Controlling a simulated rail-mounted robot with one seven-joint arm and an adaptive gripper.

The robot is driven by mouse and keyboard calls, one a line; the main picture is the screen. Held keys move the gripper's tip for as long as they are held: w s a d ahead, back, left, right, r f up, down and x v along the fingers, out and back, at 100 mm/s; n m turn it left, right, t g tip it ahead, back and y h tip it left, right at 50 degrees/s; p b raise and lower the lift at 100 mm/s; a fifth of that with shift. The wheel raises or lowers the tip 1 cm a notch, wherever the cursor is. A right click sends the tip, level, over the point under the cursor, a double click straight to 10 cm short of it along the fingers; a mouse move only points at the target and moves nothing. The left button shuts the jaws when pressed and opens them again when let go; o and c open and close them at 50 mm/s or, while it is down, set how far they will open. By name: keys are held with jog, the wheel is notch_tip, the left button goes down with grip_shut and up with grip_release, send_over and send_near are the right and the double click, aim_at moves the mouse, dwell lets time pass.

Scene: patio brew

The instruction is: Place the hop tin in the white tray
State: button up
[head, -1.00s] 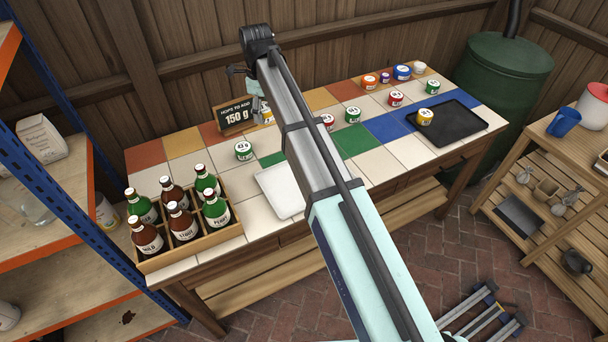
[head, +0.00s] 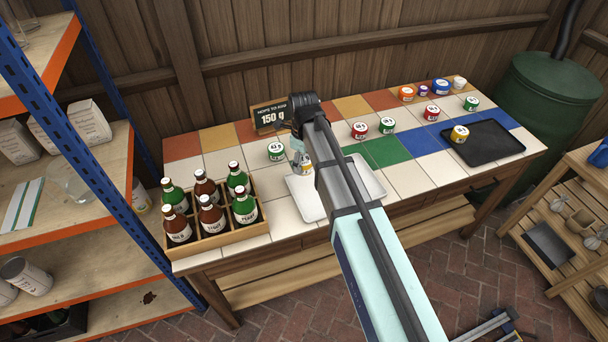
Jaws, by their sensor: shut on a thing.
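The white tray (head: 309,204) lies on the tiled table, partly covered by my arm. My gripper (head: 301,160) is at the tray's back left part, mostly behind the end of my arm. It is shut on a small tin (head: 306,174) with some yellow on it; its label cannot be read. The tin appears over or in the tray; whether it touches the tray floor I cannot tell.
A crate of bottles (head: 231,237) stands left of the tray. More tins stand to the right; a yellow tin (head: 460,134) sits on a black tray (head: 497,148).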

aim_at(303, 159)
jog(key=shift+f+p, duration=0.65)
jog(key=shift+f, duration=3.1)
jog(key=shift+f, duration=0.15)
jog(key=o, duration=1.1)
notch_tip(303, 159, up, 12)
jog(key=b, duration=0.3)
